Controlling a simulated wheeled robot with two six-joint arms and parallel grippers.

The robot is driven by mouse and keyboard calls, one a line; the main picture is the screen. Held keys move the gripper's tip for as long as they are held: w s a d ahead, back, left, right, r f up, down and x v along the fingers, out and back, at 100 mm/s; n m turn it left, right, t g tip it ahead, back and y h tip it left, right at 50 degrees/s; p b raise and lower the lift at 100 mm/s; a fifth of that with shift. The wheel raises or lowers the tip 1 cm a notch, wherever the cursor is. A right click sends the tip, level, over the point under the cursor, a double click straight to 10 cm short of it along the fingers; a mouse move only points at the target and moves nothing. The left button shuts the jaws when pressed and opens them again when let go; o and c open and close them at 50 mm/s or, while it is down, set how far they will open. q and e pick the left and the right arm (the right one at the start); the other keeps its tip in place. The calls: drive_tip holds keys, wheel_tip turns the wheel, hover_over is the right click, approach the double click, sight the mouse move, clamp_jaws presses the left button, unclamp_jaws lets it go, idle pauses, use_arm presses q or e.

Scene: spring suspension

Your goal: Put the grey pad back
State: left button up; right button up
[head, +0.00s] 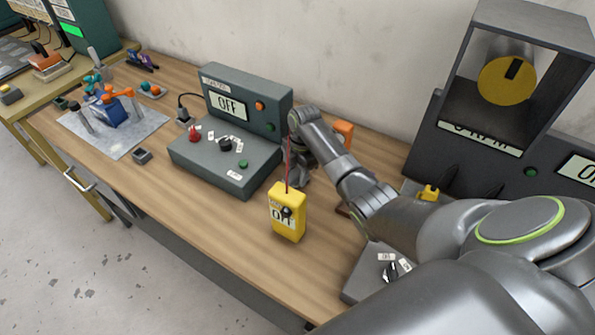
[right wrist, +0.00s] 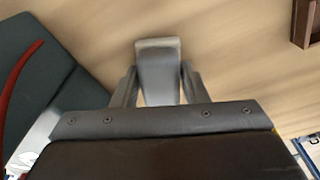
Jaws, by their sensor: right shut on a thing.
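The grey pad (right wrist: 158,62) shows in the right wrist view as a small light-grey block with rounded edges. My right gripper (right wrist: 158,88) is shut on it, with one dark finger on each side. The wood tabletop (right wrist: 225,35) shows beyond the pad. In the head view my right gripper (head: 298,176) points down over the bench, just right of the grey control box and behind the yellow meter. I cannot make out the pad there, nor tell whether it touches the table. My left gripper is not in view.
The grey control box (head: 190,158) and the yellow meter (head: 288,222) with its red lead stand close to the gripper. A brown wooden piece (right wrist: 305,22) is at upper right in the wrist view. A dark machine (head: 430,130) stands at right. Bench front centre (head: 190,228) is clear.

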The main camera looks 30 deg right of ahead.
drive_tip(key=o, duration=1.3)
drive_tip(key=shift+f, duration=0.1)
drive_tip(key=shift+r, duration=0.45)
drive_tip(key=r, duration=0.2)
drive_tip(key=r+b, duration=0.1)
drive_tip(key=r, duration=0.2)
drive_tip(key=d+r+b, duration=0.1)
drive_tip(key=r, duration=0.2)
drive_tip(key=shift+w+r, duration=0.1)
wheel_tip(320, 180, up, 3)
drive_tip(key=shift+d+r+p, duration=0.1)
drive_tip(key=shift+d+p, duration=0.05)
drive_tip(key=shift+p, duration=0.3)
